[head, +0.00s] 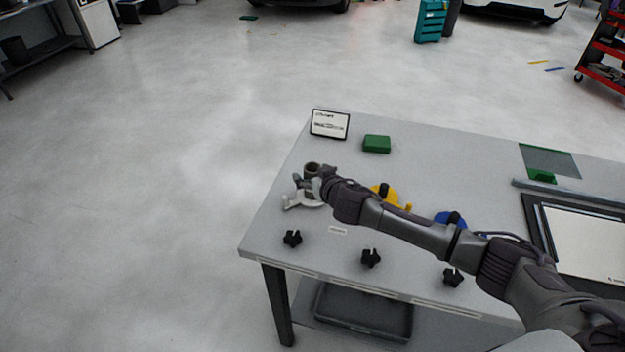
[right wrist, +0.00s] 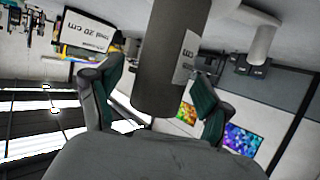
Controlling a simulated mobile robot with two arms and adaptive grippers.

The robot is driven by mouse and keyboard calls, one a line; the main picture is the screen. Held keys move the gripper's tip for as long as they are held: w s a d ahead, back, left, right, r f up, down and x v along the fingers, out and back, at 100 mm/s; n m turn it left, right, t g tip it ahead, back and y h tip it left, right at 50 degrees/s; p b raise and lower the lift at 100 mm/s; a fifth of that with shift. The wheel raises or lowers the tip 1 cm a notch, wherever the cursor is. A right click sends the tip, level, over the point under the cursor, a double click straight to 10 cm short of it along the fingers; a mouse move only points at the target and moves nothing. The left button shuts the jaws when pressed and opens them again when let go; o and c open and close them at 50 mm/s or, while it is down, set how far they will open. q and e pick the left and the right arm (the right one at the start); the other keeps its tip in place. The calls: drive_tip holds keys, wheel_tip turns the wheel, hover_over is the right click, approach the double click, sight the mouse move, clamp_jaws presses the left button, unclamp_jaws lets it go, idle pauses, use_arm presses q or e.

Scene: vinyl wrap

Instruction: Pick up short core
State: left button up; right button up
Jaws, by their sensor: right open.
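The short core, a dark grey upright tube (head: 312,168), shows in the head view at the left part of the table, above a white holder (head: 303,200). My right gripper (head: 309,185) is at the tube. In the right wrist view the grey tube (right wrist: 172,50), with a white label on its side, stands between the two green-padded fingers of the gripper (right wrist: 158,100). The fingers are apart, one on each side of the tube. The arm hides part of the holder. My left gripper is not in view.
A sign (head: 329,124) and a green block (head: 376,144) stand behind the gripper. A yellow holder (head: 385,192) and a blue one (head: 450,218) sit to the right, partly behind my arm. Black knobs (head: 292,238) line the front. A framed panel (head: 585,240) lies at the right.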

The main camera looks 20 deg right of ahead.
drive_tip(key=c, duration=1.2)
